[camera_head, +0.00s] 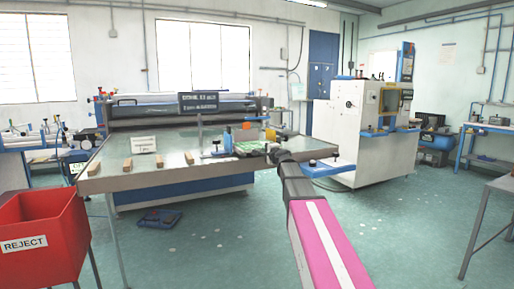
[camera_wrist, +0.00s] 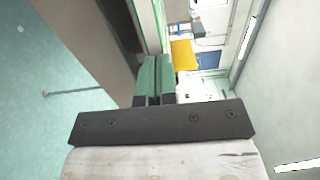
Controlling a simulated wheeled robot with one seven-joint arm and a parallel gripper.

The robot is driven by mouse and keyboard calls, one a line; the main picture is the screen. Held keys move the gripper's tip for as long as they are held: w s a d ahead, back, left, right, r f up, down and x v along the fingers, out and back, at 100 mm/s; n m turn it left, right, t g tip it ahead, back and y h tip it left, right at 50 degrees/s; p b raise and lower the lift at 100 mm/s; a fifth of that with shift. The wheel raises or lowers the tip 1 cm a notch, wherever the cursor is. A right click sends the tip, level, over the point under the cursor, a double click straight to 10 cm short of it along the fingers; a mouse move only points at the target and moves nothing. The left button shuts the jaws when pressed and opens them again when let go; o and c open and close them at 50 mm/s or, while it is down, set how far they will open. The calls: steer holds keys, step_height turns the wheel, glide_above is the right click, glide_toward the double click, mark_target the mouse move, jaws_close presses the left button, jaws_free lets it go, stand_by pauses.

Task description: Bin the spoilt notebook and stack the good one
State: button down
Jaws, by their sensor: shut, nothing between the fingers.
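The red bin labelled REJECT (camera_head: 45,228) stands at the lower left of the head view, beside the table's left end. A flat green item (camera_head: 252,147) lies on the table near its right end; I cannot tell whether it is a notebook. No notebook is clearly recognisable in either view. My gripper (camera_head: 273,150) is at the table's front right edge, close to the green item. In the wrist view its two green fingers (camera_wrist: 157,65) are together with nothing between them. My arm and gripper hide part of the table's right end.
The table (camera_head: 180,163) carries several wooden blocks (camera_head: 128,165), a small white card (camera_head: 144,144), and a blue bottle-like item (camera_head: 227,139). A yellow item (camera_head: 270,134) also shows in the wrist view (camera_wrist: 183,55). A white machine (camera_head: 345,130) stands behind right.

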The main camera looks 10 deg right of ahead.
mark_target(261, 146)
steer(key=shift+x, duration=3)
steer(key=v, duration=0.6)
stand_by(0.4)
